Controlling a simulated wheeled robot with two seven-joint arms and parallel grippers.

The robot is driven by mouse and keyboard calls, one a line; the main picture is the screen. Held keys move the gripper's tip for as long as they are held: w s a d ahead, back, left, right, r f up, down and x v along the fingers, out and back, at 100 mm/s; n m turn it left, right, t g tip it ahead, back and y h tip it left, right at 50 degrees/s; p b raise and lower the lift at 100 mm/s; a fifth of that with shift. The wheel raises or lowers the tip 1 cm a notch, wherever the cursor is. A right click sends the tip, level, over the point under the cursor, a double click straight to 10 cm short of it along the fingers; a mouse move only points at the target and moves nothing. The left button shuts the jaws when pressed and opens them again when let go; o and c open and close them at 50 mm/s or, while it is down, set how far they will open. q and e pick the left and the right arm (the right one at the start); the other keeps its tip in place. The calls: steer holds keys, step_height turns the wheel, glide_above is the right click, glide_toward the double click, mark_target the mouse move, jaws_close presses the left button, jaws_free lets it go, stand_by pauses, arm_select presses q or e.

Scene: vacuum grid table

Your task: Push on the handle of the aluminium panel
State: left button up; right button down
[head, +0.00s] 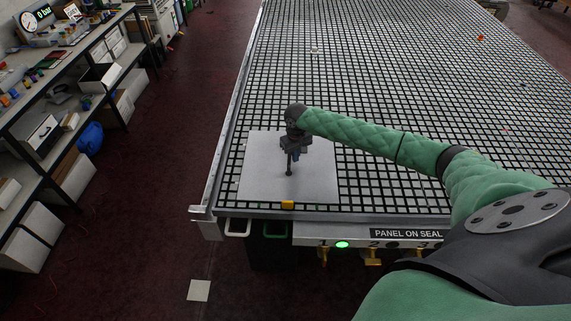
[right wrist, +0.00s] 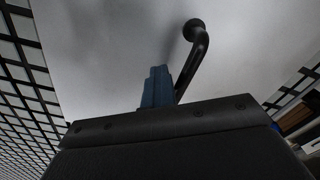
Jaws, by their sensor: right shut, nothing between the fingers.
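The aluminium panel (head: 262,190) is a pale grey square plate lying flat on the near left corner of the black grid table. Its dark handle (head: 289,168) stands below my right gripper (head: 295,154) in the head view. The blue fingers of my right gripper (right wrist: 157,88) are shut and empty, just left of the rod. I cannot tell whether they touch it. The panel surface (right wrist: 110,50) fills the background there. My left gripper is not in view.
The grid table (head: 400,70) is largely clear beyond the panel. A small orange piece (head: 287,204) sits at the panel's front edge. A strip labelled "PANEL ON SEAL" (head: 407,233) has a green light lit at 1, with brass valves below. Loaded shelves (head: 60,120) stand left.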

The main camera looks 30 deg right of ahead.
steer(key=shift+a+p, duration=0.15)
steer(key=shift+p, duration=0.45)
stand_by(0.8)
steer(key=shift+d, duration=0.2)
steer(key=shift+s+d+p, duration=0.15)
steer(key=shift+d+p, duration=0.15)
steer(key=shift+p, duration=0.1)
steer(key=shift+s+d, duration=0.25)
steer(key=shift+d, duration=0.15)
steer(key=shift+s+d, duration=0.45)
steer(key=shift+d, duration=0.3)
step_height(320, 180, up, 8)
stand_by(0.6)
